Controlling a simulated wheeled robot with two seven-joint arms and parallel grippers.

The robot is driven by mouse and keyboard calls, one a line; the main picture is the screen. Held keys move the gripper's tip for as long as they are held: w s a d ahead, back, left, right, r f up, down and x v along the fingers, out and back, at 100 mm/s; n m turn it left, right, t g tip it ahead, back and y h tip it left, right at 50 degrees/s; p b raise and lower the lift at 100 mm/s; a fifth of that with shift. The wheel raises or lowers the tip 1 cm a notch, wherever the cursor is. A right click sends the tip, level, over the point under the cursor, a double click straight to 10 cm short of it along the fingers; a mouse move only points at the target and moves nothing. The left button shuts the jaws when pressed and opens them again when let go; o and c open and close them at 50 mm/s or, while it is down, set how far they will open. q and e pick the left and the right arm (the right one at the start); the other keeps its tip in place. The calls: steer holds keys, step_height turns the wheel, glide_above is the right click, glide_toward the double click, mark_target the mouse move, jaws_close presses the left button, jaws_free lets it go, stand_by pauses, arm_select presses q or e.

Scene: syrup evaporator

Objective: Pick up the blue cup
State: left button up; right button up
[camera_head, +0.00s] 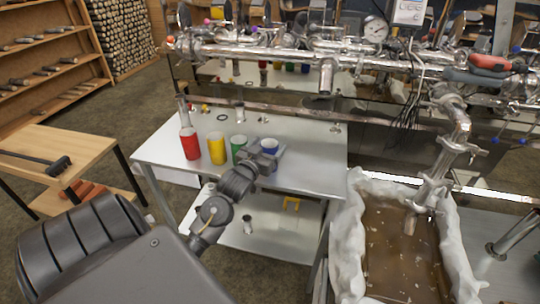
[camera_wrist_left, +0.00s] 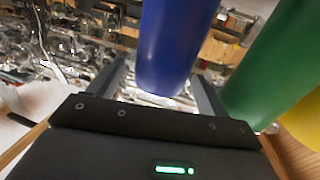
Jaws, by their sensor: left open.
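The blue cup (camera_head: 269,146) stands on the metal table at the right end of a row of cups. In the left wrist view the blue cup (camera_wrist_left: 172,45) is between the two open fingers of my left gripper (camera_wrist_left: 158,82). I cannot tell whether the fingers touch it. In the head view my left gripper (camera_head: 262,160) is at the cup and hides part of its lower side. The green cup (camera_head: 238,147) is close on the left; in the wrist view the green cup (camera_wrist_left: 272,65) is right beside one finger. My right gripper is not in view.
A yellow cup (camera_head: 217,148) and a red cup (camera_head: 190,143) stand farther left on the metal table (camera_head: 310,175). A pipe (camera_head: 270,108) runs above its back edge. The evaporator pan with brown liquid (camera_head: 392,245) is at right. Bare tabletop lies right of the blue cup.

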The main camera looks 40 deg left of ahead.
arm_select(q)
steer(key=shift+x, duration=0.8)
steer(key=shift+c, duration=0.5)
steer(key=c, duration=1.2)
steer(key=shift+r, duration=0.15)
